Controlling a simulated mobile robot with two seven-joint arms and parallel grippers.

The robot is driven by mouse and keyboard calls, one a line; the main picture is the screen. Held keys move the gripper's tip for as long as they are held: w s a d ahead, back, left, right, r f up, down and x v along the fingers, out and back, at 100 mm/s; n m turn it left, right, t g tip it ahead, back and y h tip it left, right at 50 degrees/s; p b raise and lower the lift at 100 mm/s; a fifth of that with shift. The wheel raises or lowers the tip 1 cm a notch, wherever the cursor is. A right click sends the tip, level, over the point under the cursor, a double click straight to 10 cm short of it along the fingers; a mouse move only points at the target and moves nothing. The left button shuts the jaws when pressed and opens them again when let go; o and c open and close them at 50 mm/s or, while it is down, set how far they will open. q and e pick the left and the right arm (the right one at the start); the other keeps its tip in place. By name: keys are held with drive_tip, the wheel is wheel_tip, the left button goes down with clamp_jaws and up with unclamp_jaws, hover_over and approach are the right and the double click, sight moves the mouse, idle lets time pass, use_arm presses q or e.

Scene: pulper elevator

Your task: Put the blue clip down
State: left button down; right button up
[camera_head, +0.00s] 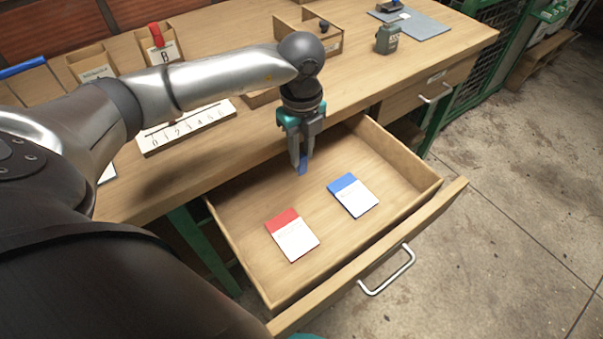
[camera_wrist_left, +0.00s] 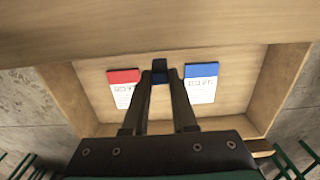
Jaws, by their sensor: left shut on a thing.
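The blue clip (camera_head: 303,167) is between the fingertips of my left gripper (camera_head: 300,158), which is shut on it. It also shows in the left wrist view (camera_wrist_left: 159,70), between the two dark fingers. The gripper points down over the open drawer (camera_head: 232,245); I cannot tell whether the clip touches the drawer floor. In the drawer lie a card with a red top (camera_head: 293,235) and a card with a blue top (camera_head: 353,195). In the head view the clip is up and left of the blue-topped card. In the wrist view it is between the two cards.
The drawer's front panel (camera_head: 400,255) has a metal handle (camera_head: 388,272). On the bench stand a wooden box with a red clip (camera_head: 156,35), a numbered strip (camera_head: 187,127), a grey-green bottle (camera_head: 387,39) and a grey mat (camera_head: 415,22). The drawer's right part is clear.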

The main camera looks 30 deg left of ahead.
use_arm(q)
drive_tip(key=shift+f+b, duration=0.8)
drive_tip(key=shift+f, duration=2.45)
use_arm(e)
drive_tip(key=shift+w+a+r, duration=0.6)
drive_tip(key=shift+w+r, duration=0.15)
drive_tip(key=shift+r, duration=0.05)
drive_tip(key=shift+w+a+r, duration=0.55)
drive_tip(key=shift+w+r, duration=0.15)
drive_tip(key=shift+r, duration=0.1)
use_arm(q)
drive_tip(key=shift+f, duration=0.15)
drive_tip(key=c, duration=0.7)
unclamp_jaws()
use_arm(e)
drive_tip(key=shift+r, duration=0.1)
